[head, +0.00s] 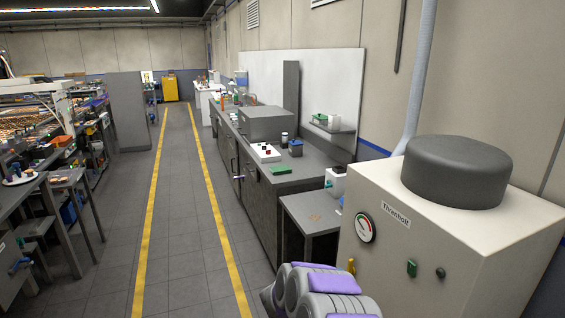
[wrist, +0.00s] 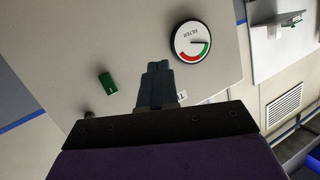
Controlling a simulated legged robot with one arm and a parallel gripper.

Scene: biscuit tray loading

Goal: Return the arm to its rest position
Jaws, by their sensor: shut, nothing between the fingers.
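My gripper (wrist: 157,86) shows in the wrist view with its two dark fingers together and nothing between them. It points toward the pale face of a machine. In the head view my folded arm, grey with purple panels, shows at the bottom centre; the gripper fingers do not show there. The arm is low, close in front of the pale machine (head: 470,265); I cannot tell the exact gap.
The machine carries a round gauge (head: 365,227), a green switch (head: 411,268) and a dark drum (head: 457,171). A small side table (head: 312,212) and a long workbench (head: 262,190) stand beyond it. The floor aisle (head: 183,220) between yellow lines is clear. Cluttered benches stand left.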

